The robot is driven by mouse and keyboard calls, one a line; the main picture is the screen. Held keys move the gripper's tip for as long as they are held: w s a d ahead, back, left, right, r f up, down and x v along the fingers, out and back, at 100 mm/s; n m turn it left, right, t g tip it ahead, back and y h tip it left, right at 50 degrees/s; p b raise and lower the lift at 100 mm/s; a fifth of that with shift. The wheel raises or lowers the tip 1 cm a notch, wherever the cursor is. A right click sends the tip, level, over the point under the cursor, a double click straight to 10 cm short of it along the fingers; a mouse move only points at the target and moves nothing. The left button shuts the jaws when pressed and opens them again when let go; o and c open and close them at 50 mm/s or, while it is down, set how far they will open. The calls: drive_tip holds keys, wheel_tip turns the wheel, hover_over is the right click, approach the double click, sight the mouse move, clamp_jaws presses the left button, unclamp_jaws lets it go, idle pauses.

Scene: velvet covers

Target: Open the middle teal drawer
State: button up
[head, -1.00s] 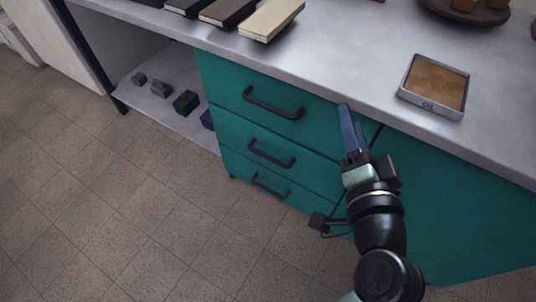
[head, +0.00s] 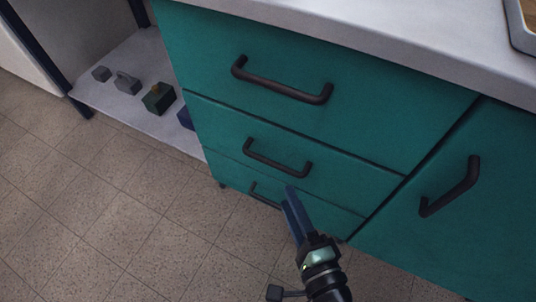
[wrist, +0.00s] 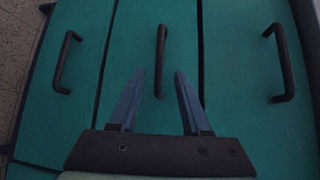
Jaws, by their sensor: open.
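The middle teal drawer (head: 345,178) is shut, in the stack of three teal drawers. Its dark bar handle (head: 277,158) shows whole in the head view, and upright in the centre of the wrist view (wrist: 160,62). My gripper (head: 290,190) is open and empty, just below and in front of the middle handle's right end in the head view. In the wrist view my gripper (wrist: 160,74) has one blue finger on each side of that handle's line. I cannot tell how far the fingertips are from the handle.
The top drawer handle (head: 282,82) and bottom drawer handle (head: 264,194) lie above and below. A teal door with a handle (head: 450,187) is at the right. An open shelf (head: 115,95) with several small blocks is at the left. The tiled floor in front is clear.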

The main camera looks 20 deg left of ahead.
sight(272, 162)
drive_tip(key=b+x, duration=0.3)
drive_tip(key=x, duration=0.8)
drive_tip(key=shift+w+b, duration=0.1)
drive_tip(key=shift+b, duration=0.3)
drive_tip(key=shift+c, duration=0.3)
clamp_jaws()
idle(0.5)
